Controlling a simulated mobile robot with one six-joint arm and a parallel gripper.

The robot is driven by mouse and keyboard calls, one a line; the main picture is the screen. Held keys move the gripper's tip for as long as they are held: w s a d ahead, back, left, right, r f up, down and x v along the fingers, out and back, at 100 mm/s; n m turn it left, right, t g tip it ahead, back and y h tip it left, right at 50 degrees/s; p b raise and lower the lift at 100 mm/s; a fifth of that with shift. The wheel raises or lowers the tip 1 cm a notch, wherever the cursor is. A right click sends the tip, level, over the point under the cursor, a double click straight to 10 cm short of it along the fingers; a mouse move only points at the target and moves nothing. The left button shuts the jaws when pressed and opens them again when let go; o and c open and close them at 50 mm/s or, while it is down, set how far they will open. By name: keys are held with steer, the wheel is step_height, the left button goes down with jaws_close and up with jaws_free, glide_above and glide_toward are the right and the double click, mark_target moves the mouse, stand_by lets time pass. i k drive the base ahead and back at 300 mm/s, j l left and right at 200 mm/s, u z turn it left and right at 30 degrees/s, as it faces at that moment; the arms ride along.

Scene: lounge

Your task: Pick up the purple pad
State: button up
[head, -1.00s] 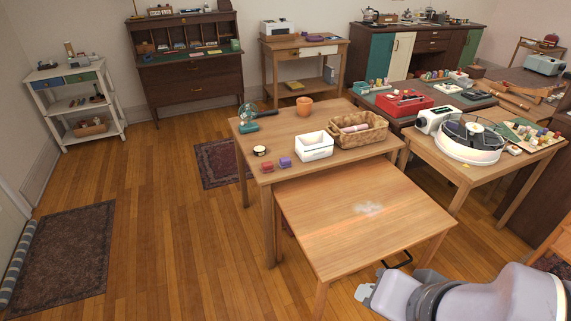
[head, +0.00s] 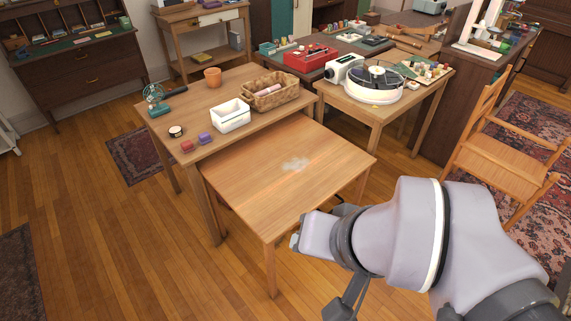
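The purple pad (head: 205,138) is a small block near the front left edge of the wooden table (head: 224,92). It sits just right of a red block (head: 187,146) and left of a white open box (head: 231,115). My gripper (head: 298,240) is at the near edge of the lower front table, far to the right of the pad and nearer to me. It is seen from behind, and the arm hides most of its fingers. Nothing shows held in it, but its opening cannot be made out.
The lower table (head: 330,160) is bare except for a pale smudge. A black round tin (head: 175,131), a wicker basket (head: 270,92), a terracotta pot (head: 212,77) and a glass-and-green object (head: 158,98) share the pad's table. A wooden chair (head: 505,150) stands right. Floor is open at left.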

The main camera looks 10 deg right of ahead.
mark_target(205, 138)
steer(key=i+j+z, duration=0.1)
steer(key=i+j, duration=0.2)
steer(key=i+j+z, duration=0.15)
steer(key=i+j, duration=0.2)
steer(key=j, duration=0.2)
steer(key=i+j+z, duration=0.1)
steer(key=i+j, duration=0.15)
steer(key=j, duration=0.2)
steer(key=i+j+z, duration=0.15)
steer(key=i+j, duration=0.15)
steer(key=j, duration=0.2)
steer(key=i+j+z, duration=0.1)
steer(key=j, duration=0.45)
steer(key=i+j+z, duration=0.1)
steer(key=i+j, duration=0.25)
steer(key=j, duration=0.2)
steer(key=i+j+z, duration=0.15)
steer(key=j, duration=0.4)
steer(key=i+j+z, duration=0.1)
steer(key=j, duration=0.5)
steer(key=i+l, duration=0.05)
steer(key=i, duration=0.05)
